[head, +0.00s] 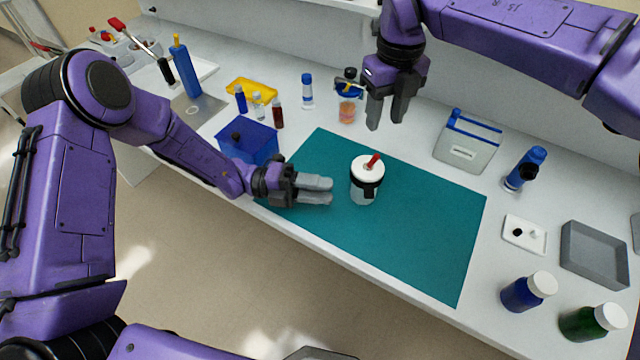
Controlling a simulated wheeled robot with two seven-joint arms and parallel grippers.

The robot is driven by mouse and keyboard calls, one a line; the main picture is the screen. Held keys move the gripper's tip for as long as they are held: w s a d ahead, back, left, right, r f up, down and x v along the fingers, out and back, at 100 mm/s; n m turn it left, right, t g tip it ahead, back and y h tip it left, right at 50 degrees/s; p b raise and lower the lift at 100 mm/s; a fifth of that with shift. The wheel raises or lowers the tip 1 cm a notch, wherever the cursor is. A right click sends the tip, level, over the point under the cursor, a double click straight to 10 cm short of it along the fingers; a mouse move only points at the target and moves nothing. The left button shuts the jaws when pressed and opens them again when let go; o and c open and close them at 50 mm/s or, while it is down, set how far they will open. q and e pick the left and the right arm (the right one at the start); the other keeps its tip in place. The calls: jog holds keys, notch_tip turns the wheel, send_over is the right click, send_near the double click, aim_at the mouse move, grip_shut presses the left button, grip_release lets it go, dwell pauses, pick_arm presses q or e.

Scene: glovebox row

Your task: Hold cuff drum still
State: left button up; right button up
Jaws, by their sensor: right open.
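The drum (364,191) is a small upright jar with a white lid, a black band around it and a red stick on top. It stands on the teal mat (420,230). My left gripper (332,191) is low over the mat, left of the drum, with its fingers pointing at it and a small gap between them and the drum. Its fingers lie close together, and I cannot tell whether they are shut. My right gripper (388,126) is open and empty, pointing down above and behind the drum, apart from it.
A blue bin (248,145) stands left of the mat. Vials, a yellow tray (252,91) and an orange-filled jar (347,114) are behind. A white-grey box (467,143), a blue bottle (526,168) and a grey tray (594,255) are right. The mat's right half is clear.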

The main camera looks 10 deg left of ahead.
aim_at(368, 192)
pick_arm(q)
jog(key=shift+w+a+f, duration=0.1)
jog(key=shift+w+f, duration=0.05)
jog(key=shift+w, duration=0.5)
jog(key=shift+w+d, duration=0.15)
jog(key=shift+d, duration=0.1)
jog(key=d, duration=1)
jog(key=shift+w, duration=0.1)
grip_shut()
